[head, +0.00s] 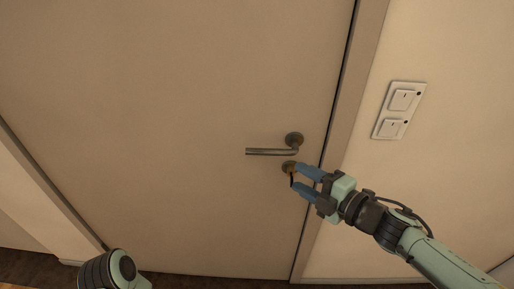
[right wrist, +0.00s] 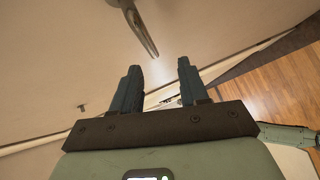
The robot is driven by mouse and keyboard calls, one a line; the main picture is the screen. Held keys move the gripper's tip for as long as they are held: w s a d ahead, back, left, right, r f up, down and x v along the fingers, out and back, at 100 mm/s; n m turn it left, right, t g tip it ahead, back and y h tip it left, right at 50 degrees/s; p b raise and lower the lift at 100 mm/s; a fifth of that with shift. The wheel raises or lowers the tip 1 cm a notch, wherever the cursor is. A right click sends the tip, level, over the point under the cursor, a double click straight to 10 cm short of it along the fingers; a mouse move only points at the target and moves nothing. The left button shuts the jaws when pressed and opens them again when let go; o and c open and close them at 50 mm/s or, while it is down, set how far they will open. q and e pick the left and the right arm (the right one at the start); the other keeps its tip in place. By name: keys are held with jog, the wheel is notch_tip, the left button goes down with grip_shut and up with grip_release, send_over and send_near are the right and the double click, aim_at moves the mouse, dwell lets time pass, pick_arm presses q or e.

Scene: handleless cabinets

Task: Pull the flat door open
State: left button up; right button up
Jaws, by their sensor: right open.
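The flat door (head: 170,100) is a plain beige panel that fills the left and middle of the head view. It looks shut in its frame. Its metal lever handle (head: 270,152) points left from a round plate near the door's right edge. A round lock plate (head: 289,167) sits just below it, partly covered by my gripper. My right gripper (head: 293,178) is open and empty, just below the handle, its fingers pointing left. In the right wrist view the handle (right wrist: 139,30) shows beyond the fingertips, apart from them. Of my left arm only a link shows; its gripper is out of view.
A white double switch plate (head: 398,110) is on the wall to the right of the door frame (head: 352,85). Wooden floor (right wrist: 270,85) shows in the right wrist view. The wall on the right is otherwise bare.

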aim_at(268, 154)
jog(key=shift+n, duration=0.5)
jog(key=x, duration=0.4)
jog(key=r+b+x, duration=0.1)
jog(key=x, duration=0.3)
jog(key=r+b+x, duration=0.1)
jog(key=x, duration=0.3)
jog(key=shift+w+a, duration=0.35)
jog(key=shift+a, duration=0.05)
pick_arm(q)
jog(key=shift+w+a+f+t, duration=0.15)
jog(key=shift+w+a+f, duration=0.15)
jog(key=shift+w+f, duration=0.35)
jog(key=shift+w+a+f+t, duration=0.15)
jog(key=shift+w+a+f, duration=0.1)
jog(key=shift+w+f, duration=0.35)
jog(key=shift+r, duration=0.1)
pick_arm(e)
grip_shut()
